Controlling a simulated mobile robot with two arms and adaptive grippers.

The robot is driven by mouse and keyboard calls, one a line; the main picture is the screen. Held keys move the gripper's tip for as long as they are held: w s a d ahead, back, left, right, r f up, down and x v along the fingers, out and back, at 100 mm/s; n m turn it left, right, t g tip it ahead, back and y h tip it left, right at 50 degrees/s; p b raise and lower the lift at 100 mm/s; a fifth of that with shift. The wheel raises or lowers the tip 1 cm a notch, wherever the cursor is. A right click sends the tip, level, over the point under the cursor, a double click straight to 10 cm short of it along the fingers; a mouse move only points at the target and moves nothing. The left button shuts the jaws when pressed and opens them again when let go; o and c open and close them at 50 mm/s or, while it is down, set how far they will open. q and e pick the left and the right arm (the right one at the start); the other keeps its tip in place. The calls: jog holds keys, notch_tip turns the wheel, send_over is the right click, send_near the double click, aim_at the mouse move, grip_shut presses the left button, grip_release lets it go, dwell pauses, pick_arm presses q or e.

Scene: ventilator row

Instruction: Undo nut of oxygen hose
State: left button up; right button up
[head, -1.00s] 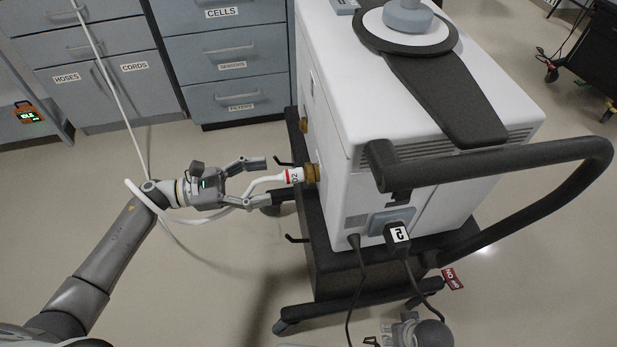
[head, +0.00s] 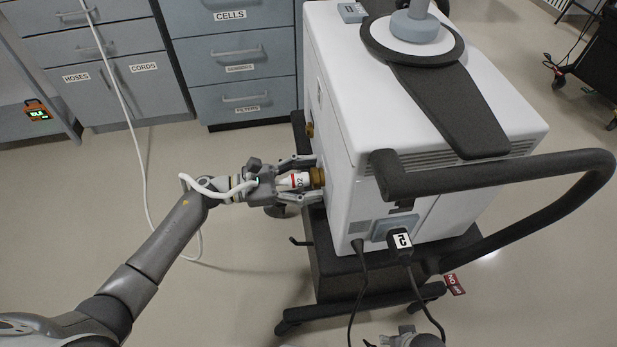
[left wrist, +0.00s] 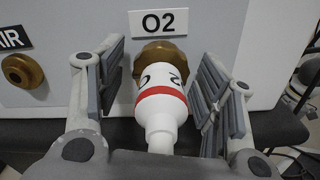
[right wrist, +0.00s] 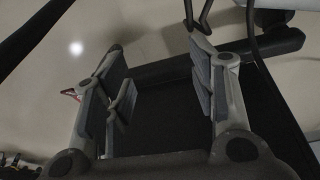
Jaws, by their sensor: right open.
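The white oxygen hose end, marked O2 with a red band (head: 297,181), sits at a brass nut (head: 318,177) on the side of the white ventilator (head: 345,140). In the left wrist view the brass nut (left wrist: 160,53) is under the O2 label (left wrist: 164,22), with the white hose end (left wrist: 160,112) in front of it. My left gripper (head: 306,179) is around the hose end and nut. Its fingers (left wrist: 163,62) stand on either side, with gaps visible. My right gripper (right wrist: 160,80) is open and empty; in the head view it is at the bottom edge, partly cut off.
A second brass fitting (left wrist: 22,70) by the AIR label is left of the nut. The black cart handle (head: 500,172) juts out right. Black cords (head: 362,290) hang from the ventilator. Grey drawers (head: 235,60) stand behind.

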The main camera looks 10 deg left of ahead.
pick_arm(q)
jog(key=c, duration=0.9)
jog(key=shift+n, duration=0.4)
jog(key=shift+f+n+b, duration=0.1)
jog(key=shift+n+b, duration=0.25)
jog(key=shift+n, duration=0.25)
jog(key=shift+s+n, duration=0.1)
jog(key=shift+n, duration=2.3)
pick_arm(e)
jog(key=shift+w+r, duration=0.3)
jog(key=shift+r, duration=0.55)
jog(key=shift+w+r, duration=0.3)
jog(key=shift+r, duration=0.55)
